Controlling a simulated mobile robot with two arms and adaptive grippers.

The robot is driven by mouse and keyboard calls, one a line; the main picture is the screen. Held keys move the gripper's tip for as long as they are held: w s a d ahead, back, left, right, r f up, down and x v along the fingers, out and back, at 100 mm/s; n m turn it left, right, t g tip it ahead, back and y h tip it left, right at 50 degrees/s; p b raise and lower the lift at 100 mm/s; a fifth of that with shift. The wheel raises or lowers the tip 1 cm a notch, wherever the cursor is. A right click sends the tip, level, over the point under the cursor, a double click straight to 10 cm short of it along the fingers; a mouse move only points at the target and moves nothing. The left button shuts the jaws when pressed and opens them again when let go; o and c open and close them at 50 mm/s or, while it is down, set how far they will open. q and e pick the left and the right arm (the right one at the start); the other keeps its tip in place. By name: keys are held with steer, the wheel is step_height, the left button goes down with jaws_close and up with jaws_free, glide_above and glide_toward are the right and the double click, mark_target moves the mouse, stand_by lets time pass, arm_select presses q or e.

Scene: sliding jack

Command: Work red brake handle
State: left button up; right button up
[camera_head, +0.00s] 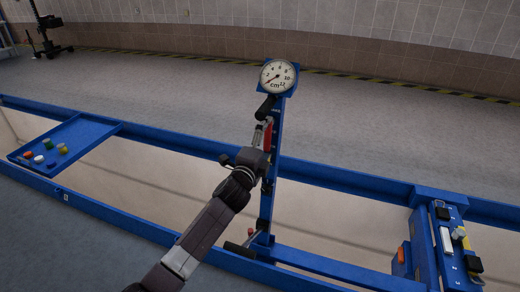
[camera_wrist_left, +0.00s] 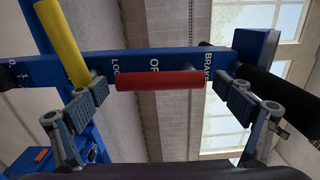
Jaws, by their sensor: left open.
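The red brake handle (camera_wrist_left: 160,80) lies across the middle of the left wrist view, in front of a blue bar (camera_wrist_left: 150,60) with white lettering that partly reads "OFF" and "BRAKE". My left gripper (camera_wrist_left: 165,105) is open, with one finger towards each end of the red handle. I cannot tell whether the fingers touch it. In the head view my left gripper (camera_head: 263,139) is at the upper part of the blue post, and a little of the red handle (camera_head: 268,136) shows beside it. My right gripper is not in view.
A yellow handle (camera_wrist_left: 64,40) and a black handle (camera_wrist_left: 258,88) flank the red one. A round gauge (camera_head: 278,76) tops the post. A blue-edged pit (camera_head: 345,178) runs across, with a blue tray (camera_head: 85,135) at left and a blue unit (camera_head: 424,245) at right.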

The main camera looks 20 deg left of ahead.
arm_select(q)
steer(key=s, duration=1.1)
steer(key=shift+a, duration=0.45)
